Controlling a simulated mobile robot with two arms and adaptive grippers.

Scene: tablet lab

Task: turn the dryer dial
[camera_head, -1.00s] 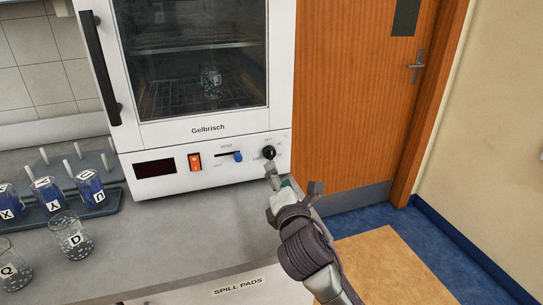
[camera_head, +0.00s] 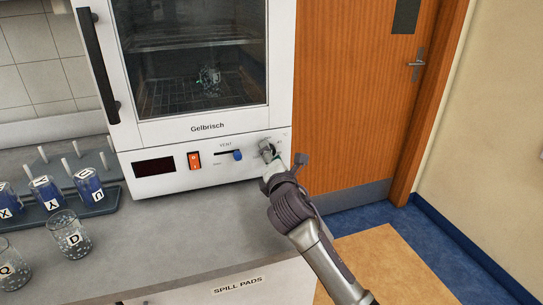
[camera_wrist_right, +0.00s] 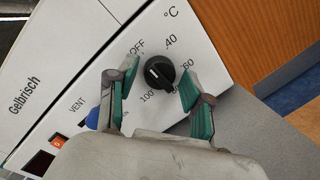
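The dryer (camera_head: 208,127) is a white cabinet with a glass door, standing on the grey counter. Its black dial (camera_wrist_right: 158,72) is in the right wrist view, with OFF, 40, 60, 80 and 100 marked around it; its white pointer line is nearer OFF than the numbers. My right gripper (camera_wrist_right: 159,88) is open, its green-padded fingers on either side of the dial, with gaps visible. In the head view the right gripper (camera_head: 267,155) is at the panel and mostly covers the dial. My left gripper is not in view.
A blue vent slider (camera_head: 238,155) and an orange switch (camera_head: 194,160) are left of the dial. A rack (camera_head: 98,203) with blue-filled beakers and loose beakers D (camera_head: 70,238) and Q (camera_head: 10,270) stand on the counter's left. A wooden door (camera_head: 345,100) is at right.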

